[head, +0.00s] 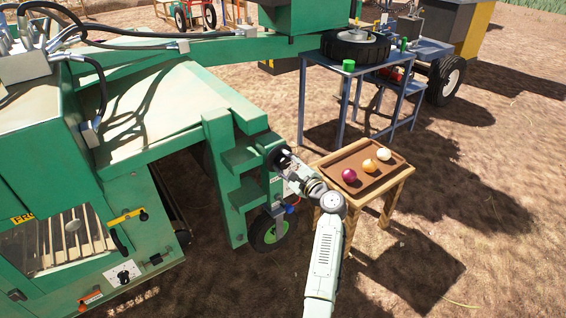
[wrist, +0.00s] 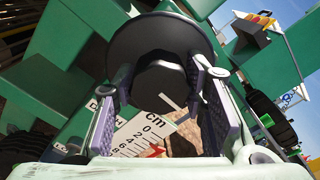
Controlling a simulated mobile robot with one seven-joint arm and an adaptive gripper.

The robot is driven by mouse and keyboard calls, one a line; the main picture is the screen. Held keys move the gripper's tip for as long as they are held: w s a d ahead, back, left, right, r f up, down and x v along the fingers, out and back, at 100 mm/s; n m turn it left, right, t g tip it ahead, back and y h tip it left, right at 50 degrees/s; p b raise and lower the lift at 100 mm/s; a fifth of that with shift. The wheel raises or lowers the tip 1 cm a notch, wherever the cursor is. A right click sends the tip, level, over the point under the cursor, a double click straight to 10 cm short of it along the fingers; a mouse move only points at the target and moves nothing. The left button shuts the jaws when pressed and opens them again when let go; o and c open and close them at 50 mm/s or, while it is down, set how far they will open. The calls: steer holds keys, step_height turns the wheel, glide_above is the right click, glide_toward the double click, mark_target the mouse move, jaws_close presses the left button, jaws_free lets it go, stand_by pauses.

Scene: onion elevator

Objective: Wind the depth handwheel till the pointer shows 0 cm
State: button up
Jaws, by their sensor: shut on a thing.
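The black depth handwheel (wrist: 150,40) fills the top middle of the wrist view, with a thick dark hub facing me. My gripper (wrist: 155,85) is shut on the hub, one purple-grey finger pad on each side. In the head view my gripper (head: 288,165) meets the handwheel (head: 277,157) at the green machine's stepped bracket. A white cm scale (wrist: 135,139) shows below the hub, numbered from 0 through 2 and 4 to 8. The red pointer (wrist: 155,151) lies beside the scale, below the 0 mark; its exact reading is unclear, and my gripper's base hides the lower scale.
A wooden table (head: 362,209) with a brown tray (head: 342,161) of onions stands close to the right of my arm. A green-rimmed wheel (head: 269,233) is under the bracket. A blue metal table (head: 345,75) stands behind. Open dirt lies at right.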

steer(key=shift+c, duration=1.1)
steer(key=shift+f+n+b, duration=0.1)
steer(key=shift+n+b, duration=0.2)
steer(key=shift+b, duration=0.15)
steer(key=shift+f+n+b, duration=0.1)
steer(key=shift+n+b, duration=0.5)
steer(key=n+b, duration=0.6)
steer(key=shift+f, duration=0.1)
steer(key=n+b, duration=0.5)
steer(key=b, duration=0.1)
steer(key=shift+n, duration=0.3)
steer(key=shift+r+n+b, duration=0.2)
steer(key=shift+n+b, duration=1.7)
steer(key=shift+n, duration=0.3)
